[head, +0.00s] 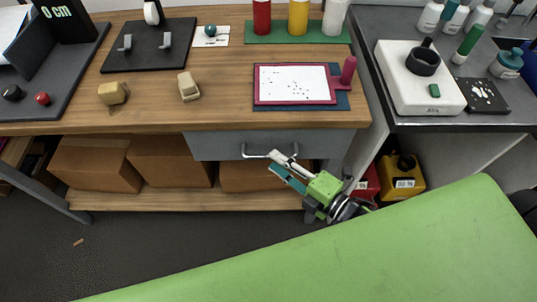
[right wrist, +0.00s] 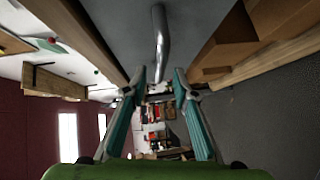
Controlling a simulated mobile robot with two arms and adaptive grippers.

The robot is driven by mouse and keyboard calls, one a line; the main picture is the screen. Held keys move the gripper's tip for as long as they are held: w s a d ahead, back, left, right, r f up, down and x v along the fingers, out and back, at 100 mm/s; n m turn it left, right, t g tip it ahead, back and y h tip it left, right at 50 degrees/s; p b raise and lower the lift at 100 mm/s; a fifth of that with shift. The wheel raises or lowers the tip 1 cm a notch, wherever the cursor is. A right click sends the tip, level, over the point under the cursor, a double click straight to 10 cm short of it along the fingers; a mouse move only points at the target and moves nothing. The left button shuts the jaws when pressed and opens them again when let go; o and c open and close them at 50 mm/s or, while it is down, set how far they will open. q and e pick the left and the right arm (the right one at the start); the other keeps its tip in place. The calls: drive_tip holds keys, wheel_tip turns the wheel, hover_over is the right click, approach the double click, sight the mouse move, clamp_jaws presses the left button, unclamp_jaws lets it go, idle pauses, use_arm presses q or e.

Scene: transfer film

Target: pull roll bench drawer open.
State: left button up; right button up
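The roll bench drawer (head: 220,147) is a grey front under the wooden bench top, and it looks shut. Its grey bar handle (head: 254,156) runs across the front. My right gripper (head: 271,160) is just in front of the handle, fingers spread, one fingertip overlapping the handle's right part in the head view. In the right wrist view the handle (right wrist: 161,40) reaches down to the gap between the two open teal fingers of the gripper (right wrist: 160,76), on the drawer front (right wrist: 196,22). Contact cannot be told. My left gripper is not in view.
The wooden bench (head: 215,110) carries a pink-framed tray (head: 258,101), a small wooden block (head: 188,86) and stands. Cardboard boxes (head: 170,162) sit on the shelf below. A yellow container (head: 402,180) and a red one stand right of the drawer.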

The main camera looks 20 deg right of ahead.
drive_tip(key=shift+x, duration=1.95)
clamp_jaws()
